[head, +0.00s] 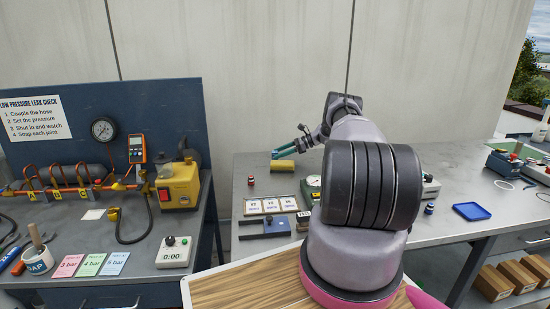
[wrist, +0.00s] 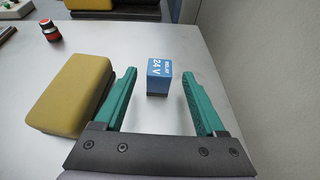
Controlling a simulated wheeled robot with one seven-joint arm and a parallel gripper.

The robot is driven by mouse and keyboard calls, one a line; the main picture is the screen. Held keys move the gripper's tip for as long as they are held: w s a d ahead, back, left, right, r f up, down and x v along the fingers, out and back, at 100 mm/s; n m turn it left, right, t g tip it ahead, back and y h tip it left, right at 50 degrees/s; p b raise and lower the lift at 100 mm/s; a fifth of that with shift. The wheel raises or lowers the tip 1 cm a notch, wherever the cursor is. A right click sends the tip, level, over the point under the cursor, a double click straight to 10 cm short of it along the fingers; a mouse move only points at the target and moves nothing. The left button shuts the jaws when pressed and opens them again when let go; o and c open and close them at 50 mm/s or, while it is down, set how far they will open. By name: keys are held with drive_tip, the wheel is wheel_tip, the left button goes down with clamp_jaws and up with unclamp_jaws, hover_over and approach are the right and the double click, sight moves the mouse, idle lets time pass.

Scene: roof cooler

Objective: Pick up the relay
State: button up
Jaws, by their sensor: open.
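The relay (wrist: 159,77) is a small blue box marked "24 V" with a dark base, standing on the grey bench top in the wrist view. My gripper (wrist: 160,74) is open and empty, with its green fingertips on either side of the relay's near part. Bare bench shows between each finger and the relay, so neither appears to touch it. In the head view my gripper (head: 288,141) is over the back of the right-hand bench. I cannot make out the relay there.
A yellow block (wrist: 70,92) lies close beside the left finger; it also shows in the head view (head: 281,166). A red and black knob (wrist: 50,30) stands farther left. The wall (wrist: 265,70) rises on the right. A blue tray (head: 471,211) sits on the bench's right part.

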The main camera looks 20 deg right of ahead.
sight(269, 161)
drive_tip(key=x, duration=0.5)
drive_tip(key=shift+a+r, duration=0.1)
drive_tip(key=shift+a, duration=0.2)
clamp_jaws()
